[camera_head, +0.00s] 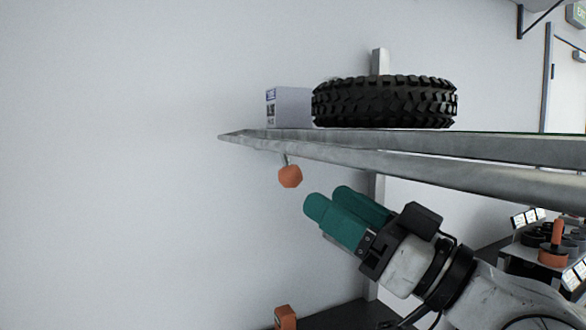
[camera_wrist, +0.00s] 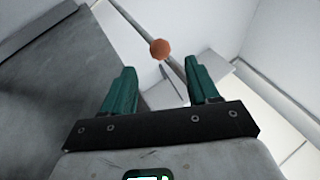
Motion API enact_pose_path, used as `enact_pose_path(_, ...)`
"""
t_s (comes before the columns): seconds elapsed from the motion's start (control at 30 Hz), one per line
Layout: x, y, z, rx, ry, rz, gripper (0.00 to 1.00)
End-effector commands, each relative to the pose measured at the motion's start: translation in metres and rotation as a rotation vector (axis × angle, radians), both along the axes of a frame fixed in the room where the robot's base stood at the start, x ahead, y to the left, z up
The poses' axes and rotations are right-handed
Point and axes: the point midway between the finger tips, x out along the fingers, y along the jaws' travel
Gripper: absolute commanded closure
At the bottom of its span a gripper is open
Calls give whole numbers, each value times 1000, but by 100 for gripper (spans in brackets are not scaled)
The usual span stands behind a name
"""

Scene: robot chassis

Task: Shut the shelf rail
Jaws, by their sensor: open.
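The shelf rail (camera_head: 420,171) is a grey metal bar along the shelf's near side in the head view. It meets the shelf edge at the left, and a gap between them widens to the right. An orange knob (camera_head: 290,176) hangs below the bar near its left end on a short stem. The knob also shows in the wrist view (camera_wrist: 160,48), beyond and between the fingertips. My gripper (camera_head: 327,198), with teal fingers, is open and empty, below the rail and right of the knob. It appears apart from the knob. The fingers show spread in the wrist view (camera_wrist: 163,80).
A black tyre (camera_head: 385,102) and a pale box (camera_head: 290,108) stand on the shelf. Below right is a bench (camera_head: 530,262) with dark and orange items. An orange object (camera_head: 285,317) shows at the bottom edge. The space left of the knob is clear.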

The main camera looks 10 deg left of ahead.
Motion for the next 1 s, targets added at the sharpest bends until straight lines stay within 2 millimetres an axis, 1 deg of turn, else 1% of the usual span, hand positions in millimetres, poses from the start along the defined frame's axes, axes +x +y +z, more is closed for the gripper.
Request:
enact_pose_path(0.03, 4, 9, 7, 0, 1, 3, 40)
enact_pose_path(0.2, 18, 34, 19, -1, 2, 4, 40)
enact_pose_path(0.4, 31, 55, 28, 0, 1, 0, 40)
enact_pose_path(0.6, 36, 64, 31, 0, 0, -1, 40)
enact_pose_path(0.87, 36, 64, 30, 0, 0, -1, 40)
enact_pose_path(1.0, 36, 64, 30, 0, 0, -1, 54)
